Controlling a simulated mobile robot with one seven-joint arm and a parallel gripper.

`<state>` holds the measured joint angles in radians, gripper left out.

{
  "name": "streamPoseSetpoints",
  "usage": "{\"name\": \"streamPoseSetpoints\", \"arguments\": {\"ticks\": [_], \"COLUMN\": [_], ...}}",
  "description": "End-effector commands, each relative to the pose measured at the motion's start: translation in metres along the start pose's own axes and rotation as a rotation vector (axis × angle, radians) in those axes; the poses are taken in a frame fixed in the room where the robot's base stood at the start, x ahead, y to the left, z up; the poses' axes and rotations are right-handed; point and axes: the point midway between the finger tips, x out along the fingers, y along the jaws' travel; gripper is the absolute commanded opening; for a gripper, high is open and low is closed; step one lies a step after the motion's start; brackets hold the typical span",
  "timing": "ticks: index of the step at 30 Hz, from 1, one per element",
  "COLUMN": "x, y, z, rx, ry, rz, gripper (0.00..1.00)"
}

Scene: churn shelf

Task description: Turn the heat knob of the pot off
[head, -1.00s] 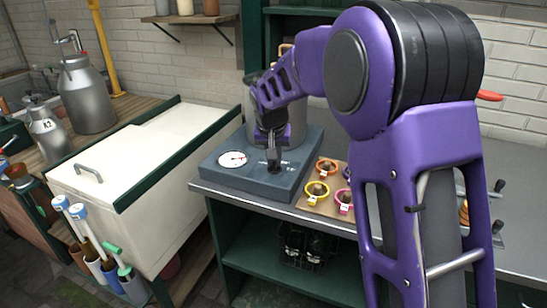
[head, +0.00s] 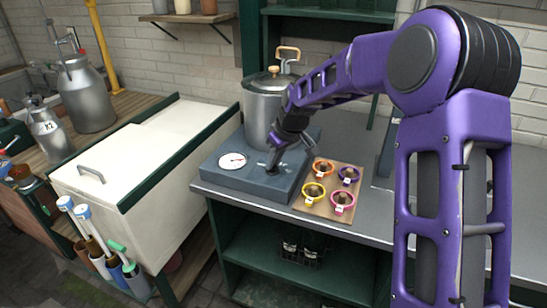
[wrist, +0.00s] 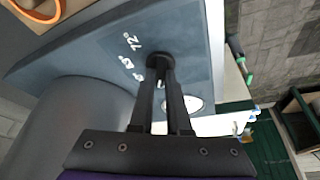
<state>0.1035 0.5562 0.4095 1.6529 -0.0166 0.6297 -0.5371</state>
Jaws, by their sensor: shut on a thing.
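The metal pot (head: 262,112) with a lid stands on a blue-grey heater base (head: 225,181) on the counter. The dark heat knob (head: 271,172) is on the base's front part, right of the white round dial. My gripper (head: 276,165) leans down from the upper right onto the knob. In the wrist view my gripper (wrist: 162,76) has its fingers closed around the dark knob (wrist: 159,60), partly hiding it. Printed marks, one reading 72°, lie beside the knob there. The pot (wrist: 80,115) fills the lower left. I cannot read the knob's exact setting.
A wooden board (head: 322,210) with several coloured rings lies right of the base. A white chest (head: 140,160) with a handle stands to the left. Milk cans (head: 87,95) stand at the far left. The counter's right part is largely hidden by my arm.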

Motion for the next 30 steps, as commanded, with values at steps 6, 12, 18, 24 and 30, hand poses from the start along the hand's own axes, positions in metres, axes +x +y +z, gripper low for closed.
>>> {"name": "streamPoseSetpoints", "arguments": {"ticks": [6,12,18,24,30], "x": [-0.0005,-0.0002,0.0,0.0001,0.0002], "y": [0.0008,0.0009,0.0008,0.0007,0.0007], "z": [0.0,0.0,0.0001,0.0002,0.0002], "rx": [-0.059,-0.077,-0.079,-0.078,-0.077], "ry": [-0.001,-0.001,-0.001,-0.001,-0.001], "rz": [-0.025,-0.031,-0.031,-0.031,-0.031], "gripper": [0.0,0.0,0.0,0.27,0.45]}}
